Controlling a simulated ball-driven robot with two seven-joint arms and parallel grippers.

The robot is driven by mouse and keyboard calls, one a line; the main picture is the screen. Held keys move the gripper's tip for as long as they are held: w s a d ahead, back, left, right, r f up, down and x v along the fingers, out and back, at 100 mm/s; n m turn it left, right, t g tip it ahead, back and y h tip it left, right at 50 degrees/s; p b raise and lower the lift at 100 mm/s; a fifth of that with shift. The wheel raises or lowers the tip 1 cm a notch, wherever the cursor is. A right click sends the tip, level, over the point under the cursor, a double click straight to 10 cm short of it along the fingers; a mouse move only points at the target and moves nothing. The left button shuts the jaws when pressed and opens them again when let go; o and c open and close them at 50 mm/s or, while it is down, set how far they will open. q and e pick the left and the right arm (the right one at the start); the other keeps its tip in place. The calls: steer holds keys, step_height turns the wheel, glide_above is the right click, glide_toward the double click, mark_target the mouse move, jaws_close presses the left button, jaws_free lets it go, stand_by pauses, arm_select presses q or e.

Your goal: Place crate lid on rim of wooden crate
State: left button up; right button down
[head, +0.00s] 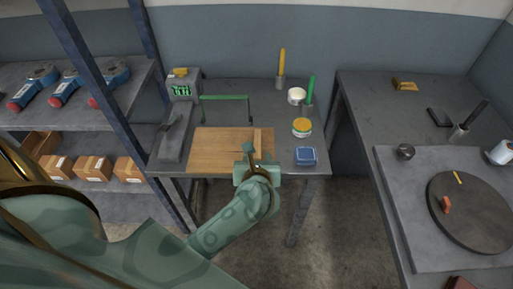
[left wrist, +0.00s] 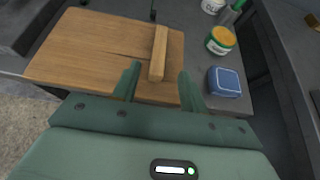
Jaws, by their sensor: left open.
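The crate lid (head: 212,148) is a flat brown wooden board lying on the grey workbench, with a raised wooden bar near its right end. The bar (left wrist: 160,52) shows clearly in the left wrist view. My left gripper (head: 258,162) is open over the front right part of the lid. In the left wrist view its fingers (left wrist: 159,74) stand on either side of the bar's near end; I cannot tell whether they touch it. No wooden crate is clear on the bench. A partly hidden brown open box (head: 42,143) is on the left shelf. My right gripper is out of view.
A blue box (head: 305,156) and a yellow-lidded tin (head: 302,127) stand right of the lid. A green bar (head: 225,97) and a grey scale (head: 178,120) are behind and left. Shelves with cartons (head: 92,168) are left; another bench (head: 385,120) is right.

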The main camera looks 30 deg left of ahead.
arm_select(q)
steer(key=v, duration=0.3)
steer(key=shift+s+d+r, duration=0.1)
steer(key=shift+s, duration=0.05)
